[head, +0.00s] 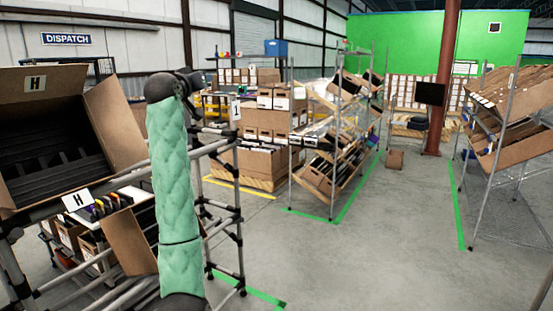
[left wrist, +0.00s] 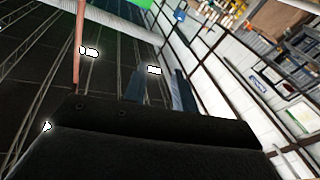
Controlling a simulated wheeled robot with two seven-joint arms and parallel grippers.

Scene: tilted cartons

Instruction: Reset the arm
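A green-sleeved arm of mine (head: 175,190) stands nearly upright left of centre in the head view, with a dark joint at its top. My left gripper (left wrist: 160,80) shows in the left wrist view as a black body with two grey-blue fingers. The fingers stand apart with nothing between them. The wrist view is tilted and looks up at the dark ceiling with its lamps. I cannot make out the left gripper in the head view. My right gripper is in neither view.
A tilted open carton (head: 45,145) marked H sits on a pipe rack (head: 228,215) at the left, close to my arm. A shelf of tilted cartons (head: 335,135) stands at centre, another rack (head: 510,110) at right. Open floor (head: 400,230) lies between them.

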